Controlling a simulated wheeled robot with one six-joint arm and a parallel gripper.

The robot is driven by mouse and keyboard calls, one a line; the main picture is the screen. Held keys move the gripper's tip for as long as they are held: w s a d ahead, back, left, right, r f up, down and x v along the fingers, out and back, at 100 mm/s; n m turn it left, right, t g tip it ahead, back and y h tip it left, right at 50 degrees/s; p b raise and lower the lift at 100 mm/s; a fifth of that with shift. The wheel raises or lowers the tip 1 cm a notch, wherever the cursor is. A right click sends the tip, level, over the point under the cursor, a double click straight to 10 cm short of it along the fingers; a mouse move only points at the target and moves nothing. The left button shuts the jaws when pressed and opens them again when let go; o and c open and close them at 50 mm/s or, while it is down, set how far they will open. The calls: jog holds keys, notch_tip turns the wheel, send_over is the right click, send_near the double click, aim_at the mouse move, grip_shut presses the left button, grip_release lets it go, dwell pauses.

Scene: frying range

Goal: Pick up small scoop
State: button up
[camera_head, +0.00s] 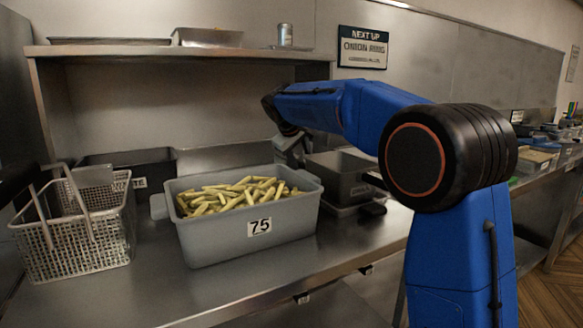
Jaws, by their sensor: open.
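I cannot make out the small scoop for certain; it may be hidden behind the grey tub or my arm. My gripper (291,150) is open and points down just behind the right rear corner of the grey tub (212,247). Its fingers are small and partly hidden by the tub and my blue arm. The tub is labelled 75 and holds pale fries (230,196). A small dark object (372,209) lies on the counter to the right of the gripper; I cannot tell what it is.
A wire fry basket (80,240) stands left of the tub. A dark container (338,180) stands close right of my gripper, and a dark bin (140,165) is behind the tub. A shelf (180,51) runs above. The front steel counter (150,295) is clear.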

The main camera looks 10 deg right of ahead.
jog(key=shift+x, duration=1.5)
jog(key=shift+s, duration=0.1)
grip_shut()
